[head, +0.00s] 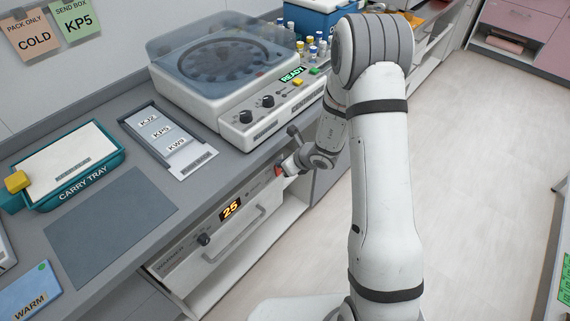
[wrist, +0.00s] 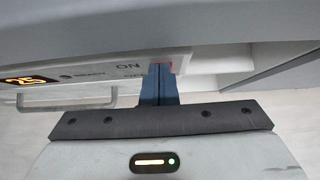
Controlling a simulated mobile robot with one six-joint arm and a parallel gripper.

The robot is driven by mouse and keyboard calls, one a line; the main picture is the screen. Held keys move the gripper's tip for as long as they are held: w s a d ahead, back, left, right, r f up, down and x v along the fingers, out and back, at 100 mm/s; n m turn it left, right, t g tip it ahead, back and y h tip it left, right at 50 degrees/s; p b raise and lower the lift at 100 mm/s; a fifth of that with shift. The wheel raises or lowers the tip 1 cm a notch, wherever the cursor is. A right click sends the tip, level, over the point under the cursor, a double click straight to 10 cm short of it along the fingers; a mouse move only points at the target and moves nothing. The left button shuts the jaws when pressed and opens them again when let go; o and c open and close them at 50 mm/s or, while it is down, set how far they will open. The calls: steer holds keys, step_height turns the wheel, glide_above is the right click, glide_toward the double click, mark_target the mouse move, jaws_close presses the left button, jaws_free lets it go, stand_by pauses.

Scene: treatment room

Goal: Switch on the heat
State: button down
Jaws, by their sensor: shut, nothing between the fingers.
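The warming drawer unit under the counter has a cream front panel (head: 190,243). Its orange display (head: 231,208) reads 25, and the display also shows in the wrist view (wrist: 24,80). At the panel's right end, a red switch (head: 279,171) sits by lettering that reads ON in the wrist view. My gripper (head: 284,168) is shut and empty, with its fingertips at the switch. In the wrist view, the blue-grey fingers (wrist: 160,78) cover most of it. I cannot tell whether they touch or press it.
The counter edge overhangs closely above my gripper. A drawer handle (head: 234,235) projects from the unit. On the counter stand a centrifuge (head: 225,60) showing READY, a rack of label cards (head: 205,150) and a carry tray (head: 115,160). The floor (head: 470,150) at right is clear.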

steer(key=v, duration=1.3)
steer(key=shift+s+d+f, duration=0.3)
steer(key=s+a+r+n+g+y, duration=0.1)
steer(key=s+a+r+n+g, duration=0.15)
steer(key=s+r+n, duration=0.45)
steer(key=s+d+r+n+h, duration=0.3)
steer(key=s+r+n, duration=0.2)
steer(key=n, duration=0.5)
steer(key=s+d+r+n+g+h, duration=0.1)
steer(key=s+d+r+n+h, duration=0.3)
steer(key=s+n, duration=0.5)
steer(key=shift+s+r+n, duration=0.4)
steer(key=shift+s+r, duration=0.2)
steer(key=shift+r, duration=0.1)
